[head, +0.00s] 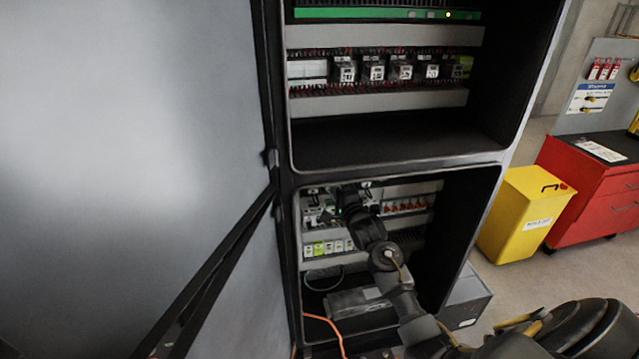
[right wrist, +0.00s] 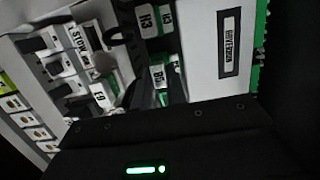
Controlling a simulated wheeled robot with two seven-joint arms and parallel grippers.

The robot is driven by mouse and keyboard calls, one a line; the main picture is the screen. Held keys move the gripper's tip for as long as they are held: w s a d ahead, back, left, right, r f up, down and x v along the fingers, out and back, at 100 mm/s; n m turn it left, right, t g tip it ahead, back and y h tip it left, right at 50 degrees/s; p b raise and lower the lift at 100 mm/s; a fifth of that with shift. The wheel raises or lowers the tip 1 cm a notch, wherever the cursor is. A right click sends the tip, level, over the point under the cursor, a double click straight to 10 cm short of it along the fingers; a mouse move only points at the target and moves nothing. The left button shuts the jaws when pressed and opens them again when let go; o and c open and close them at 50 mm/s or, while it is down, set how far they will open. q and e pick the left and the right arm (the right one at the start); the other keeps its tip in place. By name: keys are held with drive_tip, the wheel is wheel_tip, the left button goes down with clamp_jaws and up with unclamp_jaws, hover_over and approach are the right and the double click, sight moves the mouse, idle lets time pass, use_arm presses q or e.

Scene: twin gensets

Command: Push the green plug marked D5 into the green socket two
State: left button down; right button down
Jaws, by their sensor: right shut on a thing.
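My right gripper (head: 350,198) reaches into the lower bay of the open cabinet, among the upper row of devices. In the right wrist view its dark body with a green light fills the bottom. It is shut on a plug; a green part with a partly covered white label (right wrist: 159,76) shows just above the gripper edge, and I cannot read the label surely as D5. Green-edged white modules (right wrist: 150,18) marked H3 stand just beyond. I cannot make out socket two, nor whether the plug touches it; the fingertips are hidden. My left gripper is not in view.
The white governor unit (right wrist: 228,45) stands close on the right in the wrist view, and a STOW-labelled block (right wrist: 80,40) on the left. The bay's frame (head: 468,225) surrounds my arm. The open door (head: 130,150) fills the left. An orange cable (head: 325,322) hangs below.

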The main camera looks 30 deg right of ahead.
drive_tip(key=shift+w, duration=0.1)
drive_tip(key=c, duration=1.3)
unclamp_jaws()
drive_tip(key=shift+c, duration=0.2)
drive_tip(key=s+a+b, duration=0.1)
drive_tip(key=s+b, duration=0.2)
drive_tip(key=s, duration=0.7)
drive_tip(key=shift+s+a+b, duration=0.2)
drive_tip(key=shift+s+b, duration=0.15)
